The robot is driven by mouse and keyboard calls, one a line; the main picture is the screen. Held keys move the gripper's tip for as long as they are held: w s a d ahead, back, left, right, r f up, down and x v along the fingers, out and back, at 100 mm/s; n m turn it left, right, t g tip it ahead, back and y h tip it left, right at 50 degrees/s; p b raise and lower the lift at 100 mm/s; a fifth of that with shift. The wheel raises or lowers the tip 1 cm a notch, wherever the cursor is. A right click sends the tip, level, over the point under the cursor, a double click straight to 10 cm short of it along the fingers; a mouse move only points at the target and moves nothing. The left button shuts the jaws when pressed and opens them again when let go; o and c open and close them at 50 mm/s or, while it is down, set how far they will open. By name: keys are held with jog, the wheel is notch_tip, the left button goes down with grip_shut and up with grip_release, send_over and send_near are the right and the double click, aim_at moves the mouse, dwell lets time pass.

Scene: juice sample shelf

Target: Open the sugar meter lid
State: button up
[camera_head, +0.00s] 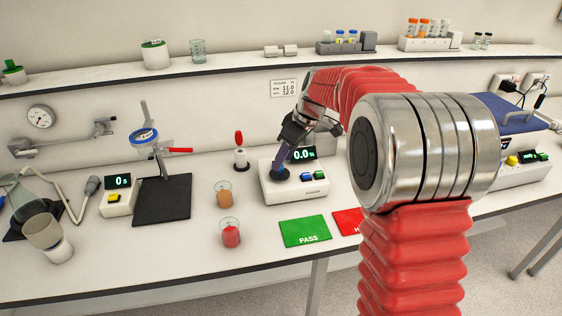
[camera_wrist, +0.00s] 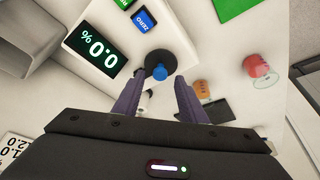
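The sugar meter (camera_head: 297,190) is a white box with a display reading 0.0%. In the wrist view its body (camera_wrist: 112,30) fills the upper left. Its dark round lid (camera_wrist: 171,56) with a blue knob (camera_wrist: 160,73) lies flat on the meter and looks closed. The lid also shows in the head view (camera_head: 280,174), partly hidden by a finger. My gripper (camera_head: 282,158) points down over the lid. In the wrist view its purple fingers (camera_wrist: 158,85) are apart, with the knob just ahead of and between the tips. I cannot tell if they touch it.
Two cups, one orange-brown (camera_head: 224,194) and one red (camera_head: 230,233), stand left of the meter. A green PASS mat (camera_head: 305,231) and a red mat (camera_head: 347,221) lie in front. A small stand with a red-tipped item (camera_head: 240,156) is behind left.

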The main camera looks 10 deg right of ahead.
jog(key=shift+x, duration=1)
jog(key=shift+c, duration=0.7)
grip_shut()
